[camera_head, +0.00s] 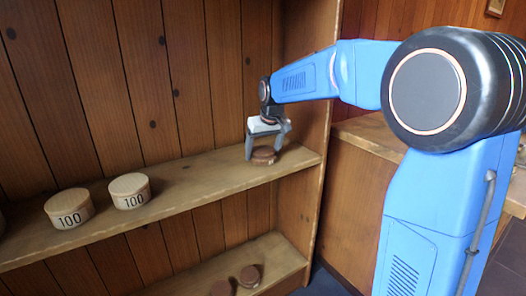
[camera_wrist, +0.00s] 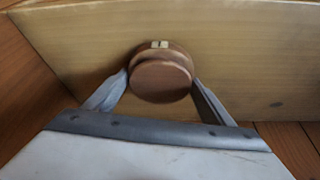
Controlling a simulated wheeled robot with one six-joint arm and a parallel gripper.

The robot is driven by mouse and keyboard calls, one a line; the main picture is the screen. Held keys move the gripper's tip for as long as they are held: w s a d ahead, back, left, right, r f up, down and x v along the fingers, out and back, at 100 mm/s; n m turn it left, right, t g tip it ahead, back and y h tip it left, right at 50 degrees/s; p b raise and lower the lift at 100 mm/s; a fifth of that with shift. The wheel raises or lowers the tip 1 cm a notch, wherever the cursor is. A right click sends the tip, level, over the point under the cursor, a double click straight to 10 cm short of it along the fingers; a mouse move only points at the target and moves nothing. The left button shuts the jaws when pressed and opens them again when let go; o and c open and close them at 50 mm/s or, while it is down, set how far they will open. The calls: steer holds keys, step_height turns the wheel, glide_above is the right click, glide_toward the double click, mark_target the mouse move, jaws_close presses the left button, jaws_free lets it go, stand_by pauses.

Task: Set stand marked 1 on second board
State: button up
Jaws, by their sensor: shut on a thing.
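A dark brown turned wooden stand (camera_head: 263,157) is between the fingers of my gripper (camera_head: 265,151), at the right end of the upper shelf board (camera_head: 190,185). It is upright and at the board's surface; I cannot tell whether it rests on it or hangs just above. In the wrist view the stand (camera_wrist: 160,80) shows its round top, with a small pale label on its rim; the mark is too small to read surely. My gripper (camera_wrist: 160,78) is shut on it from both sides.
Two pale round boxes marked 100, one (camera_head: 69,209) and another (camera_head: 130,191), stand on the upper board to the left. The shelf's side wall (camera_head: 308,130) is close to the right of my gripper. The board between the boxes and my gripper is clear.

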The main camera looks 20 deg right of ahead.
steer(key=o, duration=1.2)
steer(key=shift+c, duration=0.2)
steer(key=a+v, duration=0.1)
steer(key=v, duration=1)
steer(key=s+d+f, duration=0.2)
steer(key=s, duration=0.8)
steer(key=s+d+f, duration=0.3)
steer(key=s, duration=0.8)
steer(key=s+d+f+m, duration=0.1)
steer(key=s+d+f, duration=0.1)
steer(key=s+f, duration=1.1)
steer(key=s, duration=0.5)
steer(key=shift+m+h, duration=0.3)
